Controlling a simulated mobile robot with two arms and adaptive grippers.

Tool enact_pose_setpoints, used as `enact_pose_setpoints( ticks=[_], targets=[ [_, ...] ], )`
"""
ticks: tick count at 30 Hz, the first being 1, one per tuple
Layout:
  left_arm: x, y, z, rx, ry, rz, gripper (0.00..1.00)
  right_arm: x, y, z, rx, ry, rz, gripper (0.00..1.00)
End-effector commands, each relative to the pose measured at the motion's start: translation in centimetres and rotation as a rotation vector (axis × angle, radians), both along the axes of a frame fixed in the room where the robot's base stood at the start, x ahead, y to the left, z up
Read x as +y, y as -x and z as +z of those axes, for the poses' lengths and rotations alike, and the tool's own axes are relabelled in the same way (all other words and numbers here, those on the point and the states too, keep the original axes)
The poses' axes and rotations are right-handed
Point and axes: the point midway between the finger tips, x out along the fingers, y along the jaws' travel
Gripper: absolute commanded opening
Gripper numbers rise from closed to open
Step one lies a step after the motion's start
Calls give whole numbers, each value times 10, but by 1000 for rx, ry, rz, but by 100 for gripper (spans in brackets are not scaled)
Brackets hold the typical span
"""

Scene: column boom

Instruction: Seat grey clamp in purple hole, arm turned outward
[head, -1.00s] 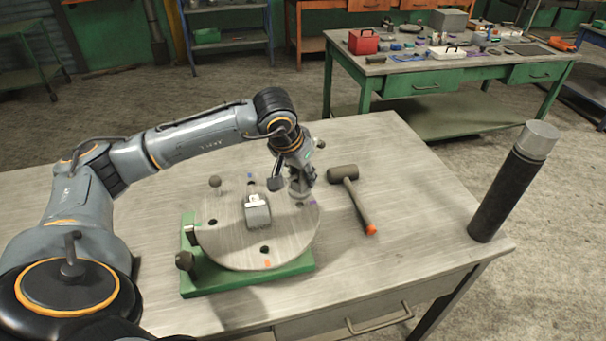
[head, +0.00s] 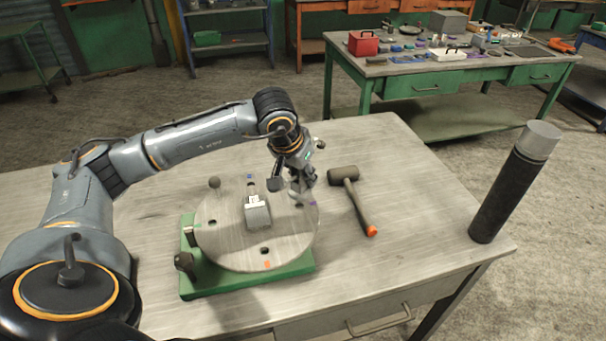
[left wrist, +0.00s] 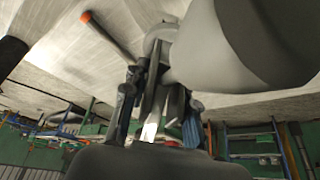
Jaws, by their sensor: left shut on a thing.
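My left gripper (head: 296,190) is low over the right rim of the round grey plate (head: 222,238), beside the purple mark (head: 313,204). It is shut on the grey clamp (head: 303,186), which is small and mostly hidden by the fingers in the head view. The purple hole is largely covered by the gripper, and I cannot tell whether the clamp is in it or which way its arm points. The left wrist view shows my left gripper (left wrist: 155,110) with grey metal between the fingers. My right gripper is not in view.
The plate sits on a green base (head: 208,284) and bears a grey block (head: 257,214). A mallet (head: 356,200) lies right of the plate. A black cylinder (head: 505,190) stands at the table's right corner.

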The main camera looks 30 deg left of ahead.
Motion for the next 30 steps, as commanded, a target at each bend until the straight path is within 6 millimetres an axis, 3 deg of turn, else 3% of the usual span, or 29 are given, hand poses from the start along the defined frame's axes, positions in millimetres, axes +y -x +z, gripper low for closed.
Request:
enact_pose_setpoints(
  ticks=[30],
  targets=[
    [0,-1,-28,-3,0,1,0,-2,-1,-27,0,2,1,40]
  ],
)
